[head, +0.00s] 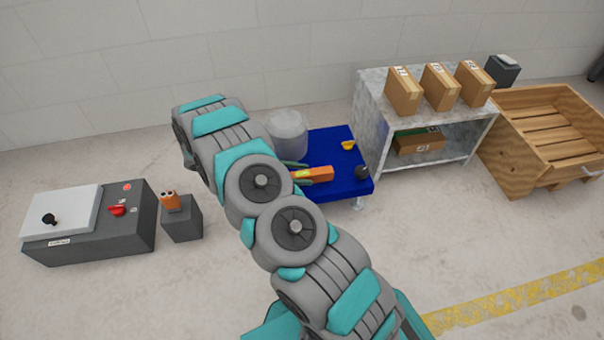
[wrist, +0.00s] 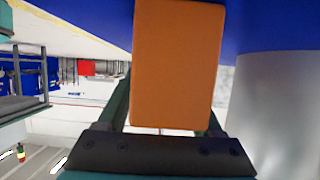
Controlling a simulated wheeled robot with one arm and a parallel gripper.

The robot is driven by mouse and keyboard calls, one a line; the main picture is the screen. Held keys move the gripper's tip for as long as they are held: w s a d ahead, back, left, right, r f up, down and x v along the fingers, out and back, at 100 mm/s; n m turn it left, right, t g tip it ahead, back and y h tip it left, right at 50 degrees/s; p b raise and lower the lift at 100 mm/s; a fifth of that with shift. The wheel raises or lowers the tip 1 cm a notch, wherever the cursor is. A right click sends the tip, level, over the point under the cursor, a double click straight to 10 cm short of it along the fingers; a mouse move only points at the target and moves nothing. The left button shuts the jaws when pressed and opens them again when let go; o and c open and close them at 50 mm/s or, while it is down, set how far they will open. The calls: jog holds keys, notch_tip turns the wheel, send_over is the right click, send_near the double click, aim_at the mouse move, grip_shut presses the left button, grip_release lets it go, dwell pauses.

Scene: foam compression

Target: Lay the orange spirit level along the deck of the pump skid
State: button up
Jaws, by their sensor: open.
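The orange spirit level (head: 316,174) appears to lie on the blue deck of the pump skid (head: 335,140), pointing left to right. A small yellow-green patch shows near its left end. My gripper (head: 298,172) is at that left end, partly hidden behind my arm. In the wrist view the orange level (wrist: 178,65) fills the space between the open fingers (wrist: 172,105), with the blue deck (wrist: 275,25) behind it. I cannot tell whether the fingers touch it or whether its underside rests fully on the deck.
A grey cylinder (head: 287,132) stands beside the level on the skid, close to my gripper. A yellow piece (head: 348,145) and a dark round piece (head: 361,172) sit near the deck's right edge. A grey shelf (head: 375,105) with boxes stands right; a control box (head: 95,235) stands left.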

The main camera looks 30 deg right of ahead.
jog(key=v, duration=1)
jog(key=shift+w+a+p, duration=0.2)
jog(key=shift+a+p, duration=0.1)
jog(key=shift+a, duration=0.05)
jog(key=shift+a+r, duration=0.4)
jog(key=shift+a, duration=0.05)
jog(key=s+r+n+g+y, duration=0.1)
jog(key=s+r+n+y, duration=0.75)
jog(key=s+r, duration=0.85)
jog(key=s+a+r+n+t+y, duration=0.1)
jog(key=s+r+n, duration=0.3)
jog(key=s, duration=0.5)
jog(key=s+a+r+n+t+y, duration=0.1)
jog(key=s+a+r+n+y, duration=0.2)
jog(key=s+n, duration=0.5)
jog(key=shift+s+a+r+n+t, duration=0.35)
jog(key=shift+s+r, duration=0.35)
jog(key=shift+s, duration=0.3)
